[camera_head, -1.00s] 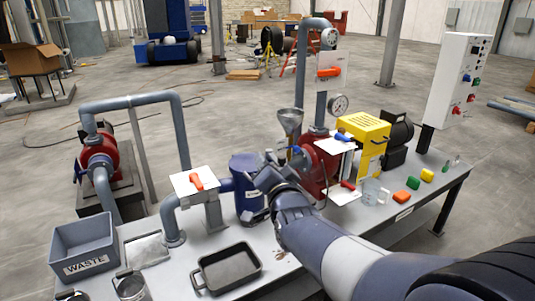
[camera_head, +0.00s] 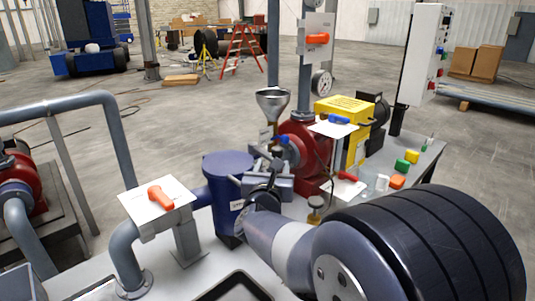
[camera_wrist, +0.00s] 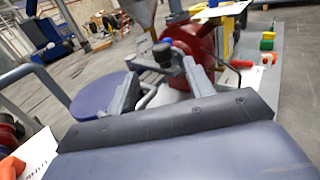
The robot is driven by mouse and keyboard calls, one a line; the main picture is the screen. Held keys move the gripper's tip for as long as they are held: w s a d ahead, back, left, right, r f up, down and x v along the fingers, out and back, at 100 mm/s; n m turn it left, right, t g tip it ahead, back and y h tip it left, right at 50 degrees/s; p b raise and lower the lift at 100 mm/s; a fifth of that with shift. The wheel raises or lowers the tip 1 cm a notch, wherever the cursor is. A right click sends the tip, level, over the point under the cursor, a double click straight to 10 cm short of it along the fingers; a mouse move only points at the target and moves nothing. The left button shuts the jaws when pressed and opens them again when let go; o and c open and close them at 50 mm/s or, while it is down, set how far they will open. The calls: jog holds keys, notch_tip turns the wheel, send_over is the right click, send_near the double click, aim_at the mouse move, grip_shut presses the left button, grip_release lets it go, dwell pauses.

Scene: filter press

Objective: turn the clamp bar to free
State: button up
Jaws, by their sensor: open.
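The dark blue cylindrical filter housing (camera_head: 225,170) stands on the bench with its round lid on top; the lid also shows in the wrist view (camera_wrist: 100,97). My gripper (camera_head: 268,165) is just right of the housing, in front of the red pump. In the wrist view its two grey fingers are spread apart and nothing is seen held between them. A dark round knob (camera_wrist: 163,53) shows beyond the fingers. I cannot clearly make out the clamp bar; my gripper and wrist cover part of the housing's right side.
The red pump (camera_head: 301,140), metal funnel (camera_head: 273,102) and yellow box (camera_head: 344,110) stand close behind my gripper. A white plate with an orange handle (camera_head: 160,197) is left of the housing. A black tray (camera_head: 235,287) lies in front.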

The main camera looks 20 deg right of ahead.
aim_at(277, 152)
jog(key=x, duration=1)
jog(key=shift+w+d+p, duration=0.25)
jog(key=shift+w+p, duration=0.05)
jog(key=shift+p, duration=0.1)
grip_shut()
